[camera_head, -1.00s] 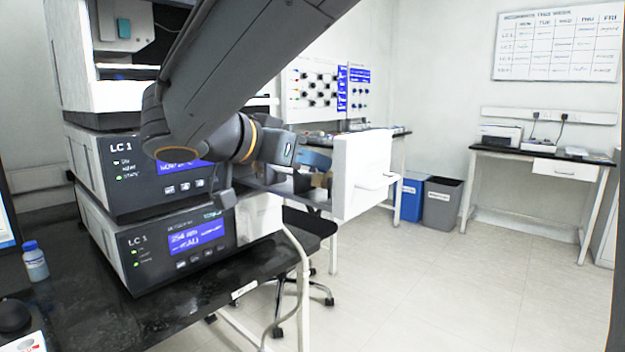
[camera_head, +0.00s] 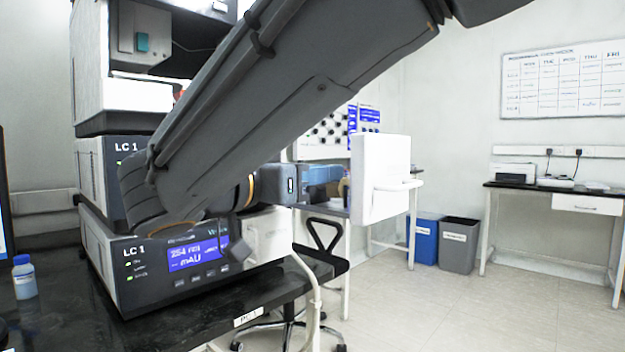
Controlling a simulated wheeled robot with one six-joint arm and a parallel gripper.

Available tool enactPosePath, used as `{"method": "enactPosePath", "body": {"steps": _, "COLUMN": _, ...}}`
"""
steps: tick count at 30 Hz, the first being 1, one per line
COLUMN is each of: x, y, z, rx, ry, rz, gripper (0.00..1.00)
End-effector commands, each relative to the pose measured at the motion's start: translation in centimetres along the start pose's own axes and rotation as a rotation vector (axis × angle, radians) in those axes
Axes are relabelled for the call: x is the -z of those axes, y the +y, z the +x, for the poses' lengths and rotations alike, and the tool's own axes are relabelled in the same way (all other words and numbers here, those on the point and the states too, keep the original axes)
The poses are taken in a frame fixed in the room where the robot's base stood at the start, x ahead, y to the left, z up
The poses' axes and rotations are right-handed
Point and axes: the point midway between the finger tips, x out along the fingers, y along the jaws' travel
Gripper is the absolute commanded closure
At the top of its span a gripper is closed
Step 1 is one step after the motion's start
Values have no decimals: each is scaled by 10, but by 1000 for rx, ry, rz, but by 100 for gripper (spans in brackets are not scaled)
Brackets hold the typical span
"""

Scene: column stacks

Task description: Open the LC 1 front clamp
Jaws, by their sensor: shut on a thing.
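The LC 1 stack stands at left on the black bench. Its lower unit (camera_head: 135,275) has a lit blue screen, and the unit above (camera_head: 112,175) is mostly behind my arm. The front clamp cannot be made out.
A blue-capped bottle (camera_head: 24,277) stands on the bench (camera_head: 60,325) at left. A chair (camera_head: 322,245) is beyond the bench's right end. Blue (camera_head: 424,240) and grey (camera_head: 459,243) bins stand by a side table (camera_head: 520,190). The floor at right is clear.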

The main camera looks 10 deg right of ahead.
Motion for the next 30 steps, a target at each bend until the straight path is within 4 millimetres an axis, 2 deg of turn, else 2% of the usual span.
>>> {"method": "enactPosePath", "body": {"steps": 11, "x": -1, "y": 0, "z": 0, "rx": 0, "ry": 2, "rz": -1, "gripper": 100}}
{"method": "enactPosePath", "body": {"steps": 12, "x": -1, "y": 0, "z": 0, "rx": 0, "ry": 2, "rz": -1, "gripper": 79}}
{"method": "enactPosePath", "body": {"steps": 15, "x": -1, "y": 0, "z": 0, "rx": 0, "ry": 2, "rz": -1, "gripper": 66}}
{"method": "enactPosePath", "body": {"steps": 25, "x": 0, "y": 0, "z": -3, "rx": 0, "ry": 2, "rz": -1, "gripper": 66}}
{"method": "enactPosePath", "body": {"steps": 30, "x": 0, "y": -1, "z": -23, "rx": 3, "ry": 1, "rz": 0, "gripper": 66}}
